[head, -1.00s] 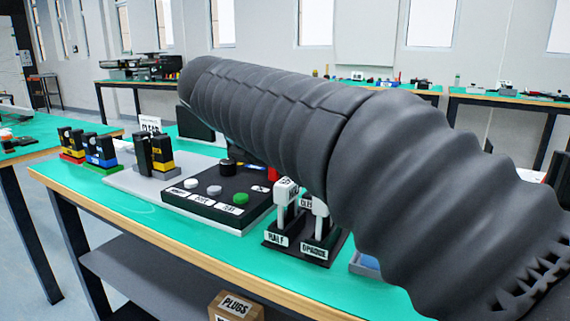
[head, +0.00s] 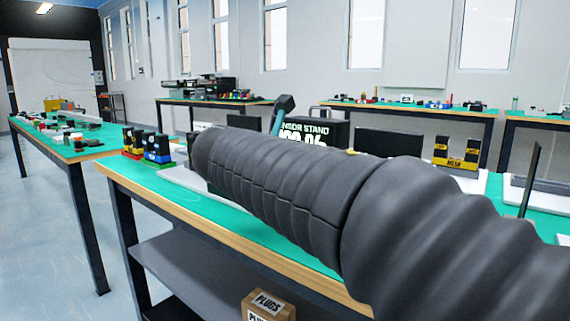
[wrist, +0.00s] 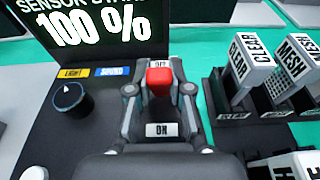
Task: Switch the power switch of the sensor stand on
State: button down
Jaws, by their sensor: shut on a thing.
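The sensor stand's red power switch (wrist: 159,80) is near the centre of the wrist view, between an OFF label (wrist: 160,63) above it and an ON label (wrist: 165,130) below it. The red part sits close to the OFF label. My gripper (wrist: 160,90) is shut on the switch, with one finger on each side. The stand's black screen (wrist: 95,28) reads 100 % in the wrist view. Its top also shows behind my arm in the head view (head: 322,131). In the head view my arm hides the switch and gripper.
A black knob (wrist: 72,101) with yellow and blue labels is left of the switch. Upright labelled cards, CLEAR (wrist: 247,65) and MESH (wrist: 293,75), stand close on the right. In the head view a PLUGS box (head: 268,304) sits under the bench.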

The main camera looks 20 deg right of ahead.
jog(key=c, duration=1)
grip_release()
jog(key=shift+c, duration=0.2)
jog(key=v, duration=1.2)
